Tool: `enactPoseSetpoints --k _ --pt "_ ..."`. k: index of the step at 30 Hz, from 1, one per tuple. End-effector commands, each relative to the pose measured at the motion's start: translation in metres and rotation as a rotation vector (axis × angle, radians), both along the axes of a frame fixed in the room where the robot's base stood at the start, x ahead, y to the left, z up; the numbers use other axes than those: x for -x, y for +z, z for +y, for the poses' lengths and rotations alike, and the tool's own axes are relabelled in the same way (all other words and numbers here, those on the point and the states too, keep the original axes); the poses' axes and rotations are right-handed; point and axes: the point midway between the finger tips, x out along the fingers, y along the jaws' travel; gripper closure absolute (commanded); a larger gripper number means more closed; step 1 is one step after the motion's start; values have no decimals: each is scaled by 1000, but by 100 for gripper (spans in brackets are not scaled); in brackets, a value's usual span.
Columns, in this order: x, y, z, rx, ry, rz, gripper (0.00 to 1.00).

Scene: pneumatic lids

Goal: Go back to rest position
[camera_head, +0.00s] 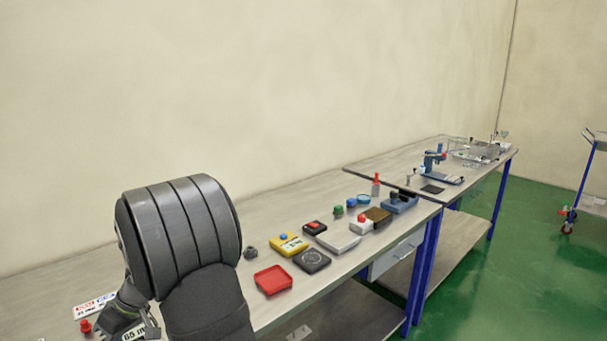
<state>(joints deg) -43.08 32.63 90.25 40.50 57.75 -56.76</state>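My arm's large dark grey ribbed joint fills the lower left of the head view, in front of the bench. A small dark part of my arm shows at its lower left, close to printed labels on the bench. My gripper's fingers do not show; they are hidden or outside the picture. Whether they hold anything cannot be seen.
The long bench (320,292) runs along the wall. On it are a red tray (273,281), a black square item (312,261), a yellow box (290,245), a white-and-grey block (338,241) and a blue box (400,203). A red knob (86,326) stands lower left.

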Motion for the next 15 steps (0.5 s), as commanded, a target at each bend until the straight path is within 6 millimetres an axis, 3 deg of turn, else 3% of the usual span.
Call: enactPoseSetpoints --k 6,15 --pt "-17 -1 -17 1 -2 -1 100" --pt "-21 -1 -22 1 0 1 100"
